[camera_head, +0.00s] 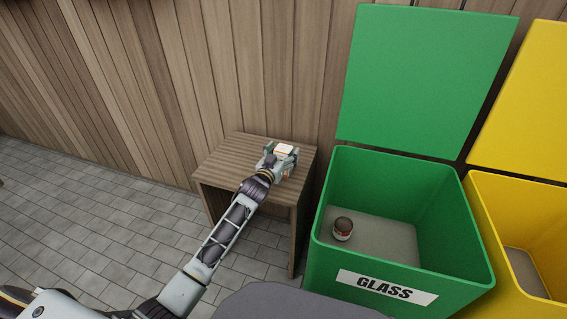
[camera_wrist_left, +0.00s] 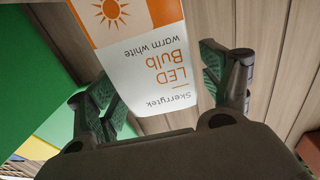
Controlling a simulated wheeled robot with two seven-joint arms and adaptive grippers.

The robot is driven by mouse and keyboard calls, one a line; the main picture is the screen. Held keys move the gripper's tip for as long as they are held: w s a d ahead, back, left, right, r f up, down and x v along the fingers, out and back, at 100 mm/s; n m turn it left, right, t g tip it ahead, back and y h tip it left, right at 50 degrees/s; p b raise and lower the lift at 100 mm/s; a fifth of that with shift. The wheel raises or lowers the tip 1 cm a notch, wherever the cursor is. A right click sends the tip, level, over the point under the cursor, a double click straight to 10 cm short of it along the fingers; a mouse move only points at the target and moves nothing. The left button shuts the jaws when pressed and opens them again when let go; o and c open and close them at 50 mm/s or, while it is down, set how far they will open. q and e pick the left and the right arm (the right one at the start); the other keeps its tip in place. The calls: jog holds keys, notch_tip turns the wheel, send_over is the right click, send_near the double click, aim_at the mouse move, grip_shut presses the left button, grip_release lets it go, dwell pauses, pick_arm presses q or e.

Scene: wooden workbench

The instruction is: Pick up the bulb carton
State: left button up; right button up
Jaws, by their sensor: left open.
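The bulb carton (camera_wrist_left: 150,65) is a white and orange box printed "LED Bulb warm white". In the wrist view it stands between the two dark green-padded fingers of my left gripper (camera_wrist_left: 163,90), its text upside down. The fingers are open, one on each side of it; I cannot tell whether either pad touches it. In the head view only the carton's pale top (camera_head: 285,149) shows clearly, on the small wooden bench, with my left gripper (camera_head: 279,158) around it and hiding the rest. My right gripper is not in view.
The slatted wooden bench (camera_head: 235,150) stands against a plank wall. To its right is an open green bin (camera_head: 345,255) labelled GLASS with a jar (camera_head: 343,229) inside. A yellow bin (camera_head: 490,215) stands further right. The bench's left part is clear.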

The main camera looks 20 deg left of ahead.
pick_arm(q)
jog(key=shift+w, duration=0.2)
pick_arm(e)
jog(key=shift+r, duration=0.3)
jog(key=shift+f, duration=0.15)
pick_arm(q)
jog(key=c, duration=1.1)
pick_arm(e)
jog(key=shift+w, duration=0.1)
pick_arm(q)
jog(key=shift+r, duration=0.1)
jog(key=shift+r, duration=0.45)
notch_tip(320, 180, up, 8)
jog(key=p, duration=0.2)
jog(key=shift+f+p, duration=0.1)
jog(key=shift+p, duration=0.25)
jog(key=shift+r, duration=0.6)
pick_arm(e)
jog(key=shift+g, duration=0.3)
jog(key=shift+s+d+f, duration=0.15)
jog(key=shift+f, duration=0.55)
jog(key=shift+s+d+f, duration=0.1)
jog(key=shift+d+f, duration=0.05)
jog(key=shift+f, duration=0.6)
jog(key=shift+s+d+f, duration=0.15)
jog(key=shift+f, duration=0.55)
